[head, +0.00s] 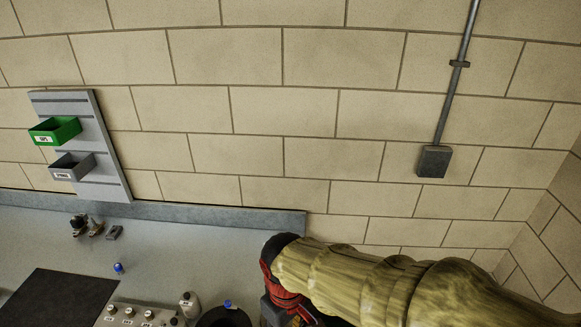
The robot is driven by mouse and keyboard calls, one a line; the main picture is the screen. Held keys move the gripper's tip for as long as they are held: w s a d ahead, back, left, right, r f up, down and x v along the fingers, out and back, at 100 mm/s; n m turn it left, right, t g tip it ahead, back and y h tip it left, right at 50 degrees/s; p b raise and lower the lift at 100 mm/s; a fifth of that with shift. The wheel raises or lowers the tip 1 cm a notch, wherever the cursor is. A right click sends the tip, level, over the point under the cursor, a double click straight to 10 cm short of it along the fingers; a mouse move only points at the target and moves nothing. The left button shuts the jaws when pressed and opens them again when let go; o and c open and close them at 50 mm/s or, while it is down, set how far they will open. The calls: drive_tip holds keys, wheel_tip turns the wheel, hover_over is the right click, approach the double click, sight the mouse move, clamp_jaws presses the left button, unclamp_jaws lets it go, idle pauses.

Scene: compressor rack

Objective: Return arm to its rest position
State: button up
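My arm (390,280) reaches in from the lower right of the head view, in front of the block wall. It has a yellowish sleeve-like cover and a dark and red part at its left end. That end hangs over the right part of the grey worktop, near the bottom edge of the picture. My gripper's fingertips are not visible, so I cannot see whether it holds anything.
A grey wall panel (112,180) holds a green bin (55,131) and a grey bin (72,167). The worktop (190,250) carries small fittings, a dark mat (45,300), a control box (140,316), a small bottle (188,301) and a round black container (224,319). A conduit box (433,162) is on the wall.

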drive_tip(key=s+d+r+m+t+b, duration=0.2)
drive_tip(key=d+m+b, duration=0.2)
drive_tip(key=d, duration=0.6)
drive_tip(key=s+d+r+m+t+b, duration=0.3)
drive_tip(key=d+m, duration=0.1)
drive_tip(key=d, duration=0.6)
drive_tip(key=shift+r+m+t+b, duration=0.3)
drive_tip(key=shift+r+b, duration=0.05)
drive_tip(key=shift+b, duration=0.05)
